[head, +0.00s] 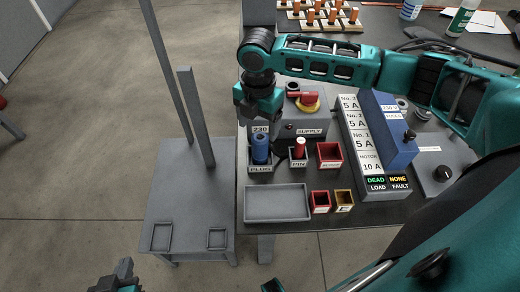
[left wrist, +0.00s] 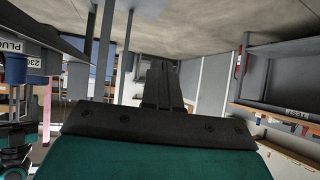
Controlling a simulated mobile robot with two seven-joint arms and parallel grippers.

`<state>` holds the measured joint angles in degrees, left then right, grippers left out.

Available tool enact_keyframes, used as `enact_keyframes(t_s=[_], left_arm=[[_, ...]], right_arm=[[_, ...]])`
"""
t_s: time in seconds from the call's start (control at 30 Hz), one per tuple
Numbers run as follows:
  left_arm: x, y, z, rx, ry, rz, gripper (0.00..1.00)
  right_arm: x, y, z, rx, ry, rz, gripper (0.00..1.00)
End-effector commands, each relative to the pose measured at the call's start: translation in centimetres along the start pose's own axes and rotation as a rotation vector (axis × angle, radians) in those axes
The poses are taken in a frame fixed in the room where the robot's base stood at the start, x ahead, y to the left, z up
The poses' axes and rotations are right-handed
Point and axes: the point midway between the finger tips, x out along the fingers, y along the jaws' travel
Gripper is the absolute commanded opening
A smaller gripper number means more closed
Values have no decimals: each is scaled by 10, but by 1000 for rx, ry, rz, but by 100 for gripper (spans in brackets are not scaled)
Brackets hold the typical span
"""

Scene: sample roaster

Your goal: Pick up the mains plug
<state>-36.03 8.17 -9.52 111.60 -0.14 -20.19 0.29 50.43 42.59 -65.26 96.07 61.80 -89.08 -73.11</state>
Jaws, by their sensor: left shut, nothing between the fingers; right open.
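The mains plug (head: 260,150) is a blue cylinder standing upright in a small dark holder (head: 259,168) marked 230 and PLUG, on the dark bench. It also shows at the left edge of the left wrist view (left wrist: 15,70). My right gripper (head: 258,116) is open, just above and behind the plug in the head view; I cannot tell whether its fingers touch it. My left gripper (head: 118,278) is at the bottom left of the head view, far from the plug. In the left wrist view its fingers (left wrist: 161,85) are shut and empty.
Right of the plug are a red PIN piece (head: 300,148) in its holder and a red open box (head: 329,154). A grey tray (head: 277,203) lies in front. Behind is a red and yellow supply switch (head: 308,101). A blue-topped fuse block (head: 384,130) stands to the right.

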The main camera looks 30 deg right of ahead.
Motion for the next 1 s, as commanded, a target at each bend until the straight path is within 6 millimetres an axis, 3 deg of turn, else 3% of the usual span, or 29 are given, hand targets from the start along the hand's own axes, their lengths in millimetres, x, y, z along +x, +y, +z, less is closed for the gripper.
enact_keyframes(t_s=[0.1,0.37,0.63,1.0], left_arm=[[3,3,1,-2,4,6,0],[6,5,-11,-1,28,12,0],[11,6,-3,-5,16,17,0],[10,7,-7,-4,24,20,0]], right_arm=[[24,0,0,1,0,-2,76],[45,0,0,1,-1,1,76],[84,-1,2,2,0,1,76],[92,-1,3,1,-1,3,74]])
